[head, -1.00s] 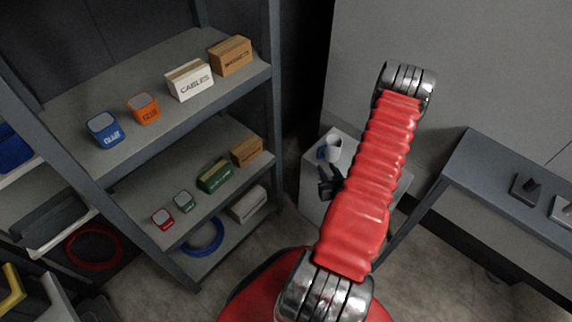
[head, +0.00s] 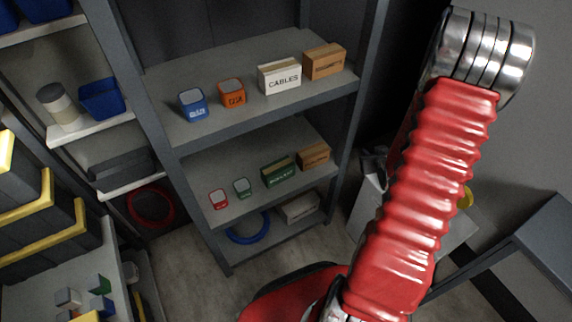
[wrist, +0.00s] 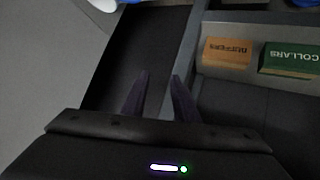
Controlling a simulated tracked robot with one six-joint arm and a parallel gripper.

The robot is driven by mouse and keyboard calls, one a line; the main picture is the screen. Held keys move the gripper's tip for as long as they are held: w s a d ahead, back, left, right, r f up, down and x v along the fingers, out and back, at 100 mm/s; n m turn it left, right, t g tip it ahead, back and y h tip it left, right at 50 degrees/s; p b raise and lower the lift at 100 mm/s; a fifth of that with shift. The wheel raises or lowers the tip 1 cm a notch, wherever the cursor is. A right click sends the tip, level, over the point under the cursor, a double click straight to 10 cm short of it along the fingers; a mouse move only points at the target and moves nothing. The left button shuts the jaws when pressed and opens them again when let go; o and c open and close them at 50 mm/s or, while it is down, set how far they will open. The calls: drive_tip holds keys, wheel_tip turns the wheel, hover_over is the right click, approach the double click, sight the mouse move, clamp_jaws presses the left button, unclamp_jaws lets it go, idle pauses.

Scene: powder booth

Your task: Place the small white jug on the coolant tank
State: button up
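In the wrist view my gripper (wrist: 161,76) shows two dark fingers apart with nothing visible between them. In the head view my red arm hides the gripper or leaves it too unclear to pick out. A pale rounded thing (wrist: 103,5) is cut off at the top left of the wrist view, beyond the fingertips; it may be the white jug. In the head view I cannot make out the jug now. A pale box-like unit (head: 366,212) stands behind my arm, partly hidden; I cannot tell whether it is the coolant tank.
A grey shelf rack (head: 190,140) holds a white CABLES box (head: 280,78), a green box (head: 279,173) and other small goods. The wrist view also shows an orange box (wrist: 227,52). A grey bench (head: 548,235) is at the right. Bare floor (head: 290,250) lies before the rack.

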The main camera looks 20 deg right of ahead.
drive_tip(key=w+a+r+n+g+y, duration=0.1)
drive_tip(key=w+a+r+g+y, duration=0.1)
drive_tip(key=a+r, duration=1.75)
drive_tip(key=s+a+r+n+g+y, duration=0.1)
drive_tip(key=s+a+r, duration=0.4)
drive_tip(key=s+a, duration=0.3)
drive_tip(key=s+a+r+n+y, duration=0.1)
drive_tip(key=s+a+r, duration=0.3)
drive_tip(key=s+a, duration=0.4)
drive_tip(key=a+y, duration=0.1)
drive_tip(key=a, duration=0.1)
drive_tip(key=shift+s+a+r+g, duration=0.25)
drive_tip(key=shift+a+r+g, duration=0.05)
drive_tip(key=shift+r+g, duration=0.1)
drive_tip(key=shift+s, duration=0.15)
